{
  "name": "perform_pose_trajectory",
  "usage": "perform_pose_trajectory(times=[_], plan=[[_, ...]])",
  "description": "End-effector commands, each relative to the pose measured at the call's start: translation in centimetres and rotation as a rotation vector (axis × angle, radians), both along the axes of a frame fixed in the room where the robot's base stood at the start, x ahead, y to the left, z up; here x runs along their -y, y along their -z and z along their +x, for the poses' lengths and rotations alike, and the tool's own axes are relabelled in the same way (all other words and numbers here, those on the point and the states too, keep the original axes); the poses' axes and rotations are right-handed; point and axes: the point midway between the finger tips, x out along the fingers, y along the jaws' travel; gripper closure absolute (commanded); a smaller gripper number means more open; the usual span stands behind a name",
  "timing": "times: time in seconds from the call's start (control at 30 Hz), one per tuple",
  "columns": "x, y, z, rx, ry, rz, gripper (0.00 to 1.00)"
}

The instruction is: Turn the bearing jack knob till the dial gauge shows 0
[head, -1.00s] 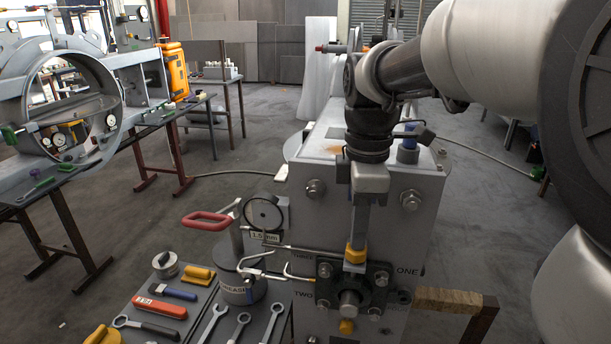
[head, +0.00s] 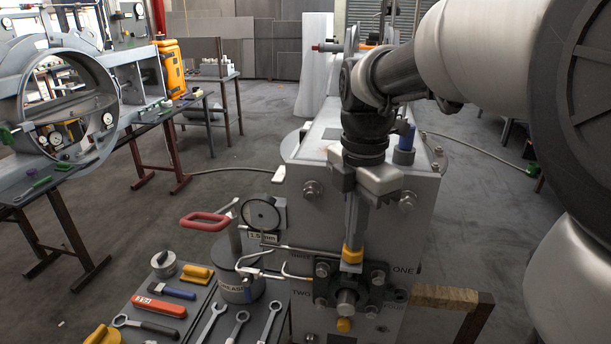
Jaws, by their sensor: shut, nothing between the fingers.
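The bearing housing (head: 315,245) is a grey block with a dark square flange (head: 379,290) and a shaft end (head: 346,303) on its front. An orange-yellow knob (head: 352,254) stands above the flange, and a second yellow knob (head: 343,325) shows below the shaft. My gripper (head: 353,240) points down with its fingers shut together, their tips at the top of the upper knob. I cannot tell whether they touch it.
A grease can (head: 238,287) and a tool board with wrenches (head: 210,323) are at lower left. A wooden-topped stand (head: 445,297) is at right.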

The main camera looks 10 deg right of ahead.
Motion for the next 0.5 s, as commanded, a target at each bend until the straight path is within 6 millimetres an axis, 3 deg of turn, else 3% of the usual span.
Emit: perform_pose_trajectory(times=[0.13,0.33,0.5], plan=[[-0.01,-0.07,0.01,0.0,-0.036,0.0,1.0],[-0.04,-0.15,0.0,0.0,-0.303,0.0,1.0],[-0.03,-0.02,0.0,0.0,-0.402,0.0,1.0]])
